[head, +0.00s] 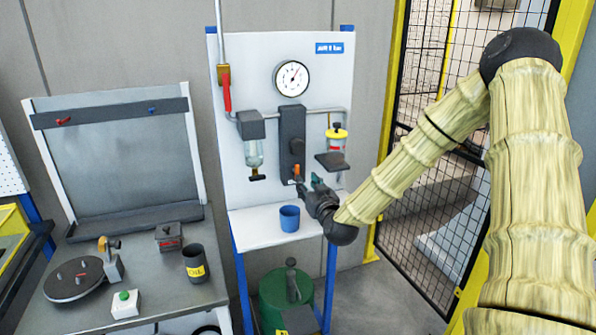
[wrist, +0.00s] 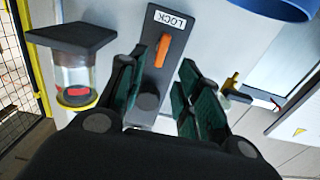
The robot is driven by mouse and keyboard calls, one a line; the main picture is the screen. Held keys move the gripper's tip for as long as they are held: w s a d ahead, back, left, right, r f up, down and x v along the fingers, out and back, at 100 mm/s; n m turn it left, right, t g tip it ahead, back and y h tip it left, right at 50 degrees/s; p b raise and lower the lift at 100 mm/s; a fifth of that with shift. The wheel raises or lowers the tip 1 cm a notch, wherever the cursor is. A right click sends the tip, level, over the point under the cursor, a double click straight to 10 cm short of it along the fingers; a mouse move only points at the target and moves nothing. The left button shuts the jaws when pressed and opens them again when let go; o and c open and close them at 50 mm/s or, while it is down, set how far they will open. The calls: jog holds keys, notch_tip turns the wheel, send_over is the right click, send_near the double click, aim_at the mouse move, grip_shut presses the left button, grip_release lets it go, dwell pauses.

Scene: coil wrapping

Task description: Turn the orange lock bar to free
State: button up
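The orange lock bar (head: 297,171) is on the lower part of a dark grey upright block (head: 292,130) on the white panel. In the wrist view the orange lock bar (wrist: 162,50) is slightly tilted, beside a white label reading LOCK (wrist: 170,19), which appears upside down. My gripper (head: 309,186) is just in front of the bar, to its lower right in the head view. In the wrist view my gripper (wrist: 158,72) has its green-padded fingers spread, one on each side of the block. The bar shows between and beyond the fingertips, and no contact is visible.
A blue cup (head: 289,218) stands on the white shelf below. A clear filter bowl (head: 254,152) hangs left. A gauge (head: 292,78) is above. A mesh fence (head: 440,170) stands right.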

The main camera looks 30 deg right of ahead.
aim_at(298, 172)
jog(key=shift+p+x, duration=1.35)
jog(key=shift+x, duration=2.8)
jog(key=shift+a, duration=0.1)
grip_shut()
